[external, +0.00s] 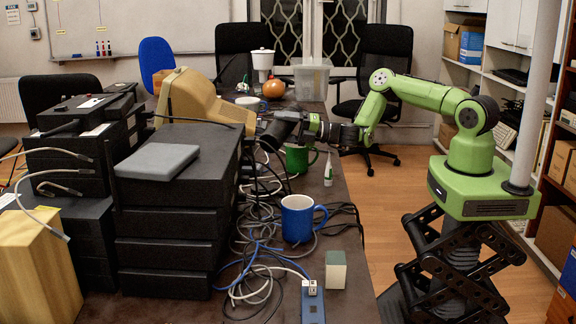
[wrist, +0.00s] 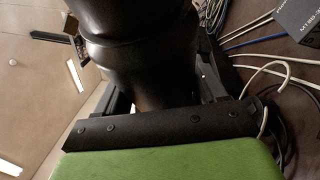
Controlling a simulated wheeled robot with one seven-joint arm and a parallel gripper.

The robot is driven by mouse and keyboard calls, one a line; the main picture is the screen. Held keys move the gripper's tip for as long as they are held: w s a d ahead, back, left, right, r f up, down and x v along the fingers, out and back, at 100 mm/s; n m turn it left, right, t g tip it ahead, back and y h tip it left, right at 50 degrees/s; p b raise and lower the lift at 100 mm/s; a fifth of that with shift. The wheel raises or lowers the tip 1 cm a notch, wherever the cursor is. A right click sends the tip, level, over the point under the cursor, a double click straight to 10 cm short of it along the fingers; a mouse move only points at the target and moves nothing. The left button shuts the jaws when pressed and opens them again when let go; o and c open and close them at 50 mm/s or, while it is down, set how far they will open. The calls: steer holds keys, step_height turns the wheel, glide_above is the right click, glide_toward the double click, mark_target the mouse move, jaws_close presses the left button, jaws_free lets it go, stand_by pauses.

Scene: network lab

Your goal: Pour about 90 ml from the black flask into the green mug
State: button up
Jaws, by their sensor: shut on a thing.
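The black flask (external: 278,127) is in my gripper (external: 302,126), held above the table and tilted well over to the left in the external view. The flask (wrist: 140,45) fills the upper middle of the wrist view, with the jaws of my gripper (wrist: 165,92) on both sides of it. The green mug (external: 299,160) stands upright on the table, just below the flask and gripper. Its handle points right. The flask's mouth is hard to make out, and no stream of liquid can be seen. The inside of the green mug is hidden.
A blue mug (external: 297,219) stands nearer on the table, among tangled cables (external: 256,262). Stacked black devices (external: 175,220) and a beige monitor (external: 200,100) crowd the left. A small white bottle (external: 328,171) stands right of the green mug, near the table's edge.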

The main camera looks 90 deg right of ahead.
steer(key=shift+s+d+r+m, duration=0.1)
steer(key=shift+d+r+m, duration=0.1)
steer(key=shift+r+m, duration=0.2)
steer(key=shift+d+m+t+h, duration=0.1)
steer(key=shift+m+t+h, duration=0.45)
steer(key=shift+m, duration=0.45)
steer(key=shift+a+r, duration=0.1)
steer(key=shift+a, duration=0.1)
steer(key=shift+w+a, duration=0.45)
steer(key=shift+w, duration=0.05)
steer(key=shift+a, duration=0.1)
steer(key=shift+a+r+m, duration=0.2)
steer(key=shift+a+m, duration=0.1)
steer(key=shift+a, duration=0.05)
stand_by(0.4)
steer(key=shift+r, duration=0.1)
stand_by(0.5)
